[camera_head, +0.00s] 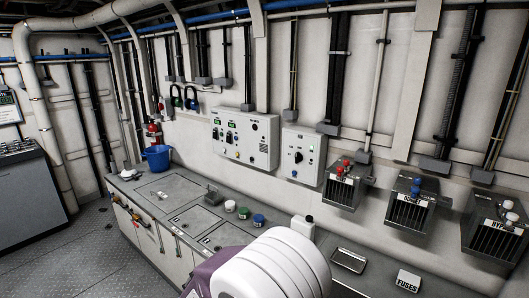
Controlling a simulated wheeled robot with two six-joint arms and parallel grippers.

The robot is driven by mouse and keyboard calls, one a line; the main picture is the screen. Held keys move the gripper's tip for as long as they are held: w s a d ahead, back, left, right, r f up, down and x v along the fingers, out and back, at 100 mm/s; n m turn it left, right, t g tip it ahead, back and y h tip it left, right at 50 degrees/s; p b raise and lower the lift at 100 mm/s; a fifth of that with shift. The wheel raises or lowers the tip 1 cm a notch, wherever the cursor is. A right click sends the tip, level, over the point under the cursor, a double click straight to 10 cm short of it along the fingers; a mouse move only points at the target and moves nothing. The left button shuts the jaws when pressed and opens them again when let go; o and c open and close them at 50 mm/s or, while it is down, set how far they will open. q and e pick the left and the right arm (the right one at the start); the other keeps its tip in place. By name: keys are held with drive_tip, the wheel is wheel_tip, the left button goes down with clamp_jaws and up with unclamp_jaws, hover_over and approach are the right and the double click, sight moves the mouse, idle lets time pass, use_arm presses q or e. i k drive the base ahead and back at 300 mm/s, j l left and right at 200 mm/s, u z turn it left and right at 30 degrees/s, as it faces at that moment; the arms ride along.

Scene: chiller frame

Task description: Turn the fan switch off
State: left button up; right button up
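A light grey control box (303,155) is mounted on the wall at the middle of the head view. It carries a black rotary switch (299,157) with small lamps and buttons around it. A larger control panel (245,138) hangs to its left, with small green displays, black knobs and coloured buttons. The labels are too small to read, so I cannot tell which switch is the fan's or how it is set. Neither of my grippers is in view. A white and purple rounded arm link of mine fills the bottom centre and hides part of the counter.
A grey counter (165,193) runs below the panels, holding a blue bucket (157,158), small lidded jars, a metal tray (348,260) and a "FUSES" block (408,280). Several vented boxes (410,203) with terminals jut from the wall at right. Open floor (85,250) lies at left.

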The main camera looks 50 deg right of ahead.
sight(299, 156)
drive_tip(key=i+z, duration=0.85)
drive_tip(key=i+j+z, duration=0.2)
drive_tip(key=i+z, duration=0.25)
drive_tip(key=k, duration=0.05)
